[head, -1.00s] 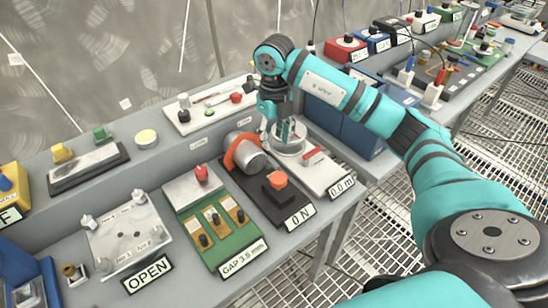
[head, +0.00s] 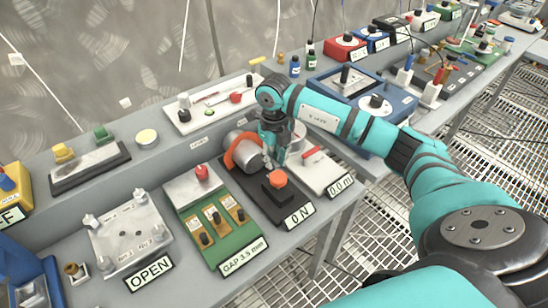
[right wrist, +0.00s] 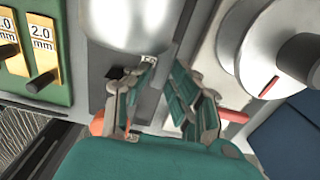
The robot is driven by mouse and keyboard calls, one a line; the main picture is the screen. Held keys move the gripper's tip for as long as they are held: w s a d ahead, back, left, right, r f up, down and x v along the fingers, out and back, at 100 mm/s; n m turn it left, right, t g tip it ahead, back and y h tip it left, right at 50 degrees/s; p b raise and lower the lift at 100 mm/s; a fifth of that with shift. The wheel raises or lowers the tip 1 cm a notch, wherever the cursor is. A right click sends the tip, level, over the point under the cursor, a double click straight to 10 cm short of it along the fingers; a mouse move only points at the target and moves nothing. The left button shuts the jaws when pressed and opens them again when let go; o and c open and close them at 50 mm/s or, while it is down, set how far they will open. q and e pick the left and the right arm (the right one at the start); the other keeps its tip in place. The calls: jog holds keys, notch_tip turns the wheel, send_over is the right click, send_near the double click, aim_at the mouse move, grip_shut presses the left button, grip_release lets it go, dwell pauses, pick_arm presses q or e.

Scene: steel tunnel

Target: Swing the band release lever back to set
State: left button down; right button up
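The black-based unit marked "0 N" (head: 298,214) carries a metal drum with an orange band (head: 236,150) and a black block with an orange-red knob (head: 277,179). I cannot make out for sure which part is the band release lever; my gripper hides the area between drum and block. My right gripper (head: 276,160) points down there, just beside the drum's right end and behind the block. In the right wrist view its two fingers (right wrist: 166,68) are apart with nothing seen between them. The metal drum (right wrist: 128,22) is just ahead. My left gripper is out of view.
A white board marked "0.0 m" with a red handle (head: 312,152) is close on the right. The green gap-gauge board (head: 228,247) is close on the left. A blue box with dials (head: 385,118) stands behind my right forearm.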

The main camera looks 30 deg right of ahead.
grip_shut()
jog(key=shift+d, duration=0.1)
jog(key=n+b, duration=0.1)
jog(key=n, duration=0.1)
jog(key=d+n+b, duration=0.1)
jog(key=n+b, duration=0.1)
jog(key=shift+w, duration=0.2)
jog(key=n, duration=0.1)
jog(key=n+b, duration=0.1)
jog(key=n, duration=0.1)
jog(key=n+b, duration=0.1)
jog(key=shift+w+d+n, duration=0.3)
jog(key=shift+d, duration=0.05)
jog(key=n, duration=0.1)
jog(key=n+b, duration=0.1)
jog(key=n, duration=0.1)
jog(key=w+n, duration=0.1)
jog(key=shift+d+b, duration=0.3)
jog(key=n, duration=0.2)
jog(key=w+n+b, duration=0.1)
jog(key=n, duration=0.2)
jog(key=shift+r, duration=0.1)
jog(key=shift+w, duration=0.1)
